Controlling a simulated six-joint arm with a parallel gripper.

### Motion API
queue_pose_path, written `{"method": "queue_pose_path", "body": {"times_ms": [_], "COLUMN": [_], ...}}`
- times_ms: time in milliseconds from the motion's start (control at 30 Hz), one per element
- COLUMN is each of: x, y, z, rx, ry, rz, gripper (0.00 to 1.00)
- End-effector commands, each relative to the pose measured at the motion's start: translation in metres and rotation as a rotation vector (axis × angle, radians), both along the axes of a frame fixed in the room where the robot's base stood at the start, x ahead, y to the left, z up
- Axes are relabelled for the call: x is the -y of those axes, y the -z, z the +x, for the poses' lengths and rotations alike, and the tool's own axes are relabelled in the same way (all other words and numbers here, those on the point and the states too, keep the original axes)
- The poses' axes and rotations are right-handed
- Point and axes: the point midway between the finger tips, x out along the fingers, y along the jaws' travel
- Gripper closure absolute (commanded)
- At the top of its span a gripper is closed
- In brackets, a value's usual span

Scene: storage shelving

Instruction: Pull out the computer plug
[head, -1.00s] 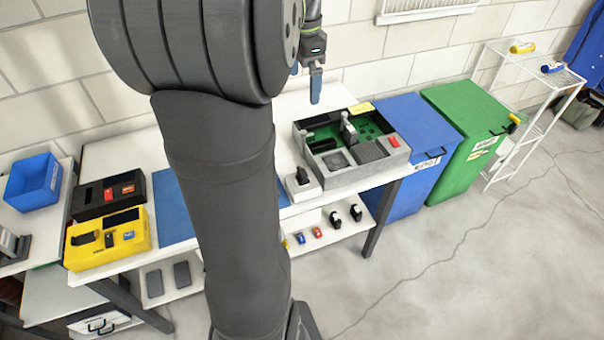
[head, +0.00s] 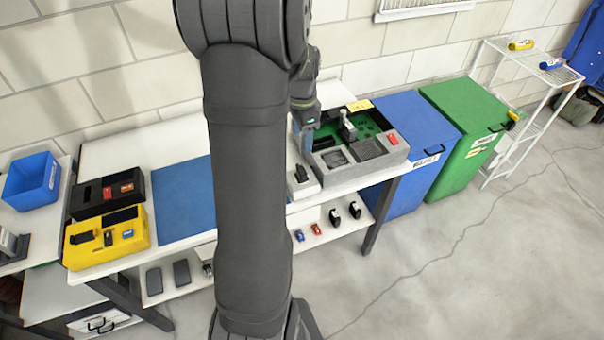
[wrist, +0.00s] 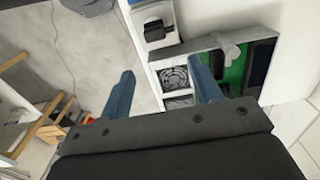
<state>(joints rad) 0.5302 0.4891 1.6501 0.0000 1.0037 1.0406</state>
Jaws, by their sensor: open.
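A black plug (head: 300,173) sits on a small white block (head: 304,189) at the table's front edge, just left of the open grey computer case (head: 368,172). The plug also shows in the wrist view (wrist: 154,30) at the top middle, with the case (wrist: 155,75) below and right of it. My gripper (wrist: 162,67) is open, with two blue fingers spread apart and nothing between them. In the head view my gripper (head: 307,138) hangs by the left end of the case, behind the plug. My arm hides part of the table.
A blue bin (head: 408,190) and a green bin (head: 462,150) stand right of the table. A blue mat (head: 183,200), a black box (head: 88,201) and a yellow box (head: 80,256) lie left. Several small items lie on the lower shelf. The floor at right is clear.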

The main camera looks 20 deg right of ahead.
Motion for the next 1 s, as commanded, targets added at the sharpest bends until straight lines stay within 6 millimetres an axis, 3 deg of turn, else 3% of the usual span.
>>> {"method": "queue_pose_path", "body": {"times_ms": [33, 100, 200, 700, 1000], "x": [-0.002, -0.004, -0.005, -0.006, -0.006], "y": [0.017, 0.032, 0.046, 0.054, 0.090], "z": [-0.003, -0.006, -0.008, -0.009, -0.010], "rx": [-0.005, -0.003, -0.001, 0.000, -0.002], "ry": [0.000, 0.000, 0.000, 0.000, 0.000], "rz": [0.003, 0.002, 0.001, 0.000, 0.001], "gripper": [0.42, 0.42, 0.42, 0.42, 0.42]}}
